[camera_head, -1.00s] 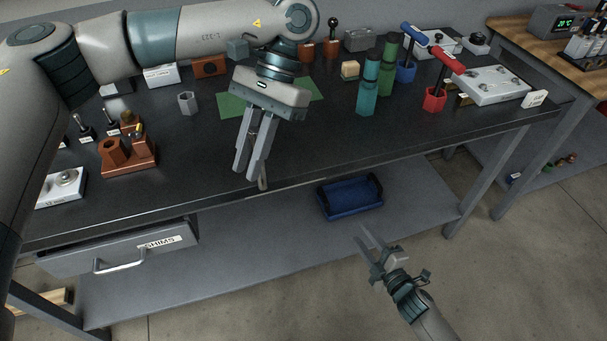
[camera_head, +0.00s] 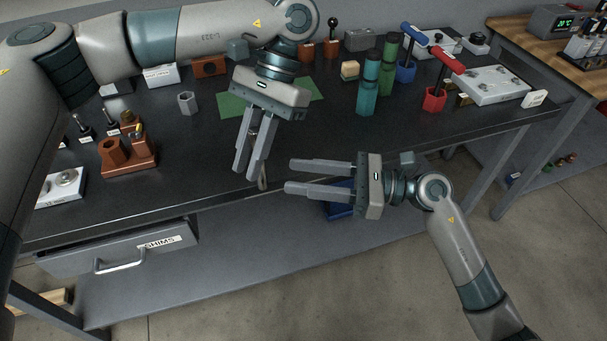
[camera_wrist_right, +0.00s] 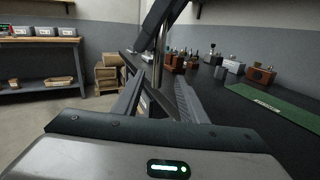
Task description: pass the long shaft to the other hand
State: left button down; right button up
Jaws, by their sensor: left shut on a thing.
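The long shaft is a thin metal rod, mostly hidden by the left gripper's fingers in the head view; its lower end (camera_head: 263,179) shows just below and beside them. My left gripper (camera_head: 248,173) points down, shut on the shaft, near the front edge of the bench. My right gripper (camera_head: 288,176) is open, lying sideways with its fingers pointing left at the shaft's lower end, a short gap away. In the right wrist view the upright shaft (camera_wrist_right: 160,62) appears between the open fingers, below a dark left gripper finger; I cannot tell whether they touch it.
The black bench top (camera_head: 330,135) has its front edge close to both grippers. A blue tray (camera_head: 340,211) on the lower shelf is partly behind my right gripper. Green and teal cylinders (camera_head: 368,85) and a brown block (camera_head: 128,155) stand on the bench.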

aim_at(262, 183)
jog(key=shift+s+a+r+n, duration=0.1)
jog(key=shift+a+r+n, duration=0.05)
jog(key=shift+n, duration=0.25)
jog(key=w+a, duration=0.2)
jog(key=a, duration=0.9)
jog(key=shift+a, duration=0.4)
grip_shut()
pick_arm(q)
jog(key=c, duration=1.6)
grip_release()
jog(key=v, duration=1.2)
